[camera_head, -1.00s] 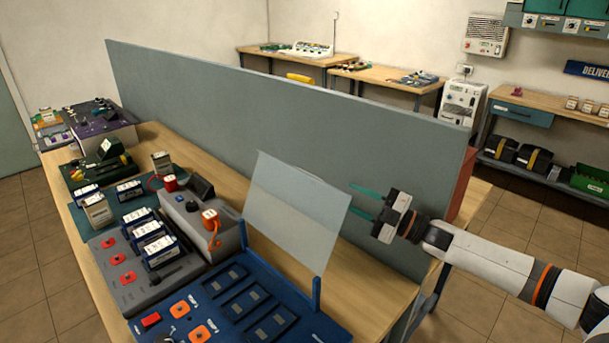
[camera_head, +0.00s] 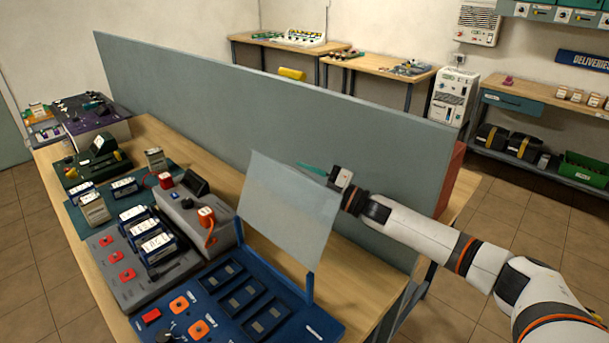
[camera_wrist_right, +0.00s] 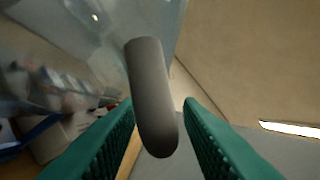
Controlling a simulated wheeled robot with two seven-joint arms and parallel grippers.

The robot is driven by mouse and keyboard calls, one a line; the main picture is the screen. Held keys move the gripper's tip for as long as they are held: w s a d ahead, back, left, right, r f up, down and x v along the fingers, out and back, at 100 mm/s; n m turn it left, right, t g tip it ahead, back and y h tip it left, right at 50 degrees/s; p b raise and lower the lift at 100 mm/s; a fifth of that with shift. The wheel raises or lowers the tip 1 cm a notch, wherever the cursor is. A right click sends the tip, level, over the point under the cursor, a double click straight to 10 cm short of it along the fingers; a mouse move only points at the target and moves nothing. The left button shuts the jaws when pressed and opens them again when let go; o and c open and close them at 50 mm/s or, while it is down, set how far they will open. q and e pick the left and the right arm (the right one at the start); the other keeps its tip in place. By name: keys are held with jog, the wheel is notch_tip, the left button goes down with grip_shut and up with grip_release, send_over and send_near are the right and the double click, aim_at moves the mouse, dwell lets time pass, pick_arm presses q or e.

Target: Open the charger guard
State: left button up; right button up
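The charger guard (camera_head: 288,208) is a clear, pale panel standing upright, leaning slightly, between two blue posts on the blue charger (camera_head: 240,305). My right gripper (camera_head: 312,169) is at the guard's upper right edge, partly hidden by the panel. In the right wrist view a dark grey rounded bar (camera_wrist_right: 151,95), seemingly the guard's handle, lies between my two green fingers. The fingers are apart, with visible gaps beside the bar. The guard (camera_wrist_right: 90,30) shows as a hazy sheet at the left of that view. My left gripper is not in view.
A tall grey partition (camera_head: 270,125) runs along the back of the wooden bench (camera_head: 357,282), close behind the guard and my right arm. A grey charger (camera_head: 145,265) with batteries stands left of the blue one. Bare bench lies to the right.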

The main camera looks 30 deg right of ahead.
aim_at(294, 173)
jog(key=shift+c, duration=0.4)
grip_shut()
jog(key=a+r+n+p, duration=0.1)
jog(key=s+a+r+n+p, duration=0.1)
jog(key=shift+a+n+g, duration=0.3)
jog(key=shift+a+g, duration=0.05)
jog(key=shift+g, duration=0.05)
jog(key=shift+s+a, duration=0.15)
jog(key=shift+a, duration=0.15)
